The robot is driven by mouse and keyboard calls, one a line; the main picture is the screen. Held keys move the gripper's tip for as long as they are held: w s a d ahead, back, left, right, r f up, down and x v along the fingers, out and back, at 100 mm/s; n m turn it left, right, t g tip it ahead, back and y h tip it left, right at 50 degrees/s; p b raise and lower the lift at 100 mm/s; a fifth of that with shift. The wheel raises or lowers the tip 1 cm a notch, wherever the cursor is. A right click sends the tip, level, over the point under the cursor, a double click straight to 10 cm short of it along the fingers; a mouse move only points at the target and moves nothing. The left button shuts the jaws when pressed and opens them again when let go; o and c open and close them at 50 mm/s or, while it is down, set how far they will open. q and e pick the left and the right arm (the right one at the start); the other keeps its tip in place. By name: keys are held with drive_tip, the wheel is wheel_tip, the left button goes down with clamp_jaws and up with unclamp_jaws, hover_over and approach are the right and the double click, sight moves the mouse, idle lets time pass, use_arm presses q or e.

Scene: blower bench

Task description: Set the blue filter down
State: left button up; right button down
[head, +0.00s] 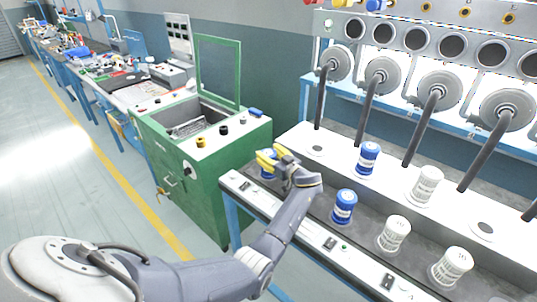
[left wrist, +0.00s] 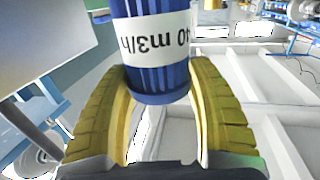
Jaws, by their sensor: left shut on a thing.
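My left gripper (head: 269,160) is at the left end of the white bench, beside the green cabinet, with its yellow fingers shut on a blue filter. Little of this filter (head: 266,177) shows behind the fingers in the head view. In the left wrist view the blue filter (left wrist: 160,78) with its white printed label stands between the two yellow fingers (left wrist: 160,100). I cannot tell whether its base touches a surface. A second blue filter (head: 344,207) stands on the bench's dark strip, and a third (head: 368,158) stands farther back. My right gripper is not in view.
White filters stand on the bench to the right: one at the back (head: 426,185) and two in front (head: 394,232) (head: 452,265). Grey hoses (head: 421,130) hang down behind them. The green cabinet (head: 205,165) has its lid (head: 218,72) raised. An empty round seat (head: 317,149) shows at the back left.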

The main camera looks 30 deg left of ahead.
use_arm(q)
drive_tip(key=shift+f, duration=0.1)
drive_tip(key=o, duration=1.5)
drive_tip(key=shift+o, duration=0.2)
drive_tip(key=shift+v, duration=3.75)
